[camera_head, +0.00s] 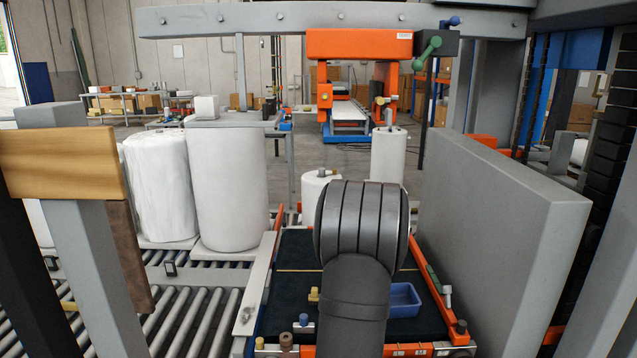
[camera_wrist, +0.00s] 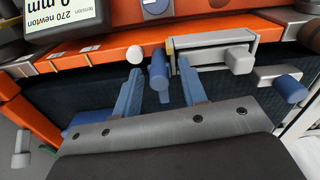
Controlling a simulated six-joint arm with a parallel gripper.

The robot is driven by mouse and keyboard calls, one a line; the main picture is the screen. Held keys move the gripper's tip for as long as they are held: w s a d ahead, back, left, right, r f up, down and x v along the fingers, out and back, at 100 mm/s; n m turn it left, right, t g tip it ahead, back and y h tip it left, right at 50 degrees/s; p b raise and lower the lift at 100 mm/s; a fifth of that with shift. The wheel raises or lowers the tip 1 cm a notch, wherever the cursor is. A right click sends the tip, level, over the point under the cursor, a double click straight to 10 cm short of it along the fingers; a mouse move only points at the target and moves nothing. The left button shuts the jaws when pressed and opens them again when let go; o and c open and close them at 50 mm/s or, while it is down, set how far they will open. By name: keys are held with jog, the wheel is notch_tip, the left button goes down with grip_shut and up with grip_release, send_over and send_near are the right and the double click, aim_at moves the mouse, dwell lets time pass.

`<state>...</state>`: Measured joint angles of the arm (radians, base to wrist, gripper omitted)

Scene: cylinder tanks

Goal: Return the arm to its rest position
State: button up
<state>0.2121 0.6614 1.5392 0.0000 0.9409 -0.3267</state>
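My arm rises from the bottom centre in the head view, with a thick rounded joint in front of the dark work surface (camera_head: 300,256). It hides my gripper there. In the wrist view my gripper (camera_wrist: 160,66) shows two blue fingers spread apart. A blue cylindrical peg or knob (camera_wrist: 158,74) appears between them, with a visible gap on each side, so nothing looks gripped. A white round knob (camera_wrist: 135,55) is close to the left fingertip. Whether the fingers touch anything cannot be told.
A blue tray (camera_head: 404,300) lies right of my arm on the work surface. A grey panel (camera_head: 500,235) stands to the right. White wrapped cylinders (camera_head: 228,190) stand on rollers at left. In the wrist view, an orange rail (camera_wrist: 90,55), display (camera_wrist: 65,15) and grey bracket (camera_wrist: 215,50) are close ahead.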

jog(key=n, duration=0.4)
jog(key=shift+a+n, duration=0.1)
jog(key=shift+n, duration=1.9)
jog(key=shift+r, duration=0.1)
jog(key=shift+w+r, duration=0.25)
jog(key=w+a+r+m+g+h, duration=0.1)
jog(key=w+r+m+g, duration=0.15)
jog(key=r, duration=0.55)
jog(key=w+a+r+m+g+h, duration=0.1)
jog(key=w+a+r+g, duration=0.15)
jog(key=r, duration=0.45)
jog(key=shift+m+t, duration=0.25)
jog(key=shift+t, duration=0.25)
jog(key=x, duration=1.7)
jog(key=shift+d, duration=0.4)
